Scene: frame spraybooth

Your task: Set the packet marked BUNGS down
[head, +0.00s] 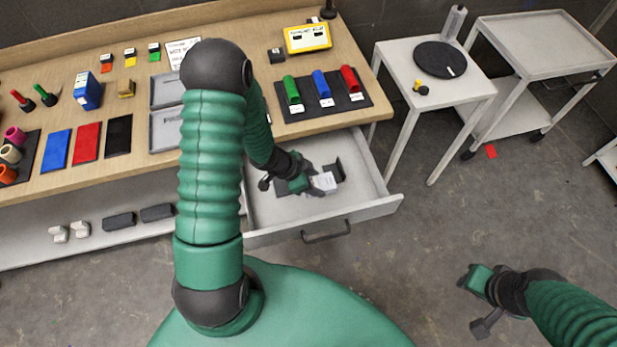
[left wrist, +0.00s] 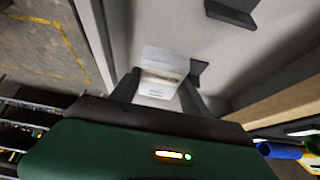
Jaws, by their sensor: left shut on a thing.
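My left gripper (head: 312,184) reaches down into the open grey drawer (head: 372,172) under the workbench. It is shut on a small white packet (head: 326,182), held between the fingers inside the drawer's outline. The packet also shows between the fingertips in the left wrist view (left wrist: 160,75), but its marking is too small to read. Whether the packet touches the drawer floor I cannot tell. My right gripper (head: 478,302) hangs over the bare floor at the lower right, away from the drawer, with its fingers spread and nothing in them.
A dark divider piece (head: 338,168) stands in the drawer close beside the packet. The drawer front with its handle (head: 326,232) is nearest me. The bench above carries a dark tray (head: 318,103) with green, blue and red rolls. A white side table (head: 435,90) stands right.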

